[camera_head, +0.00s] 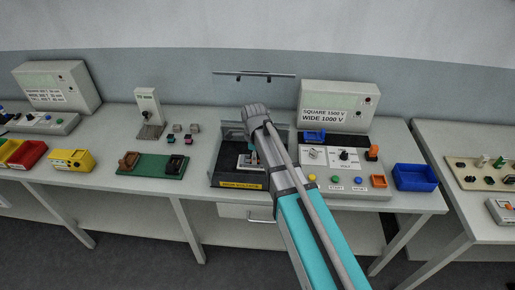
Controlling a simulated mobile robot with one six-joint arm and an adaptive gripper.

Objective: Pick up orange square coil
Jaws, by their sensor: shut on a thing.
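My arm reaches over the black fixture with a yellow front label (240,186). My gripper (252,160) is low inside the fixture, close to a light grey block (246,166). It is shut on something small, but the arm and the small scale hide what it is. An orange square piece (378,181) sits at the front right of the grey test panel, apart from my gripper. Another orange piece (373,152) stands upright at the panel's right rear. I cannot tell which orange piece is the square coil.
A blue bin (414,177) stands right of the panel. A tester box (338,106) is behind it. Clear table lies between board and fixture.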

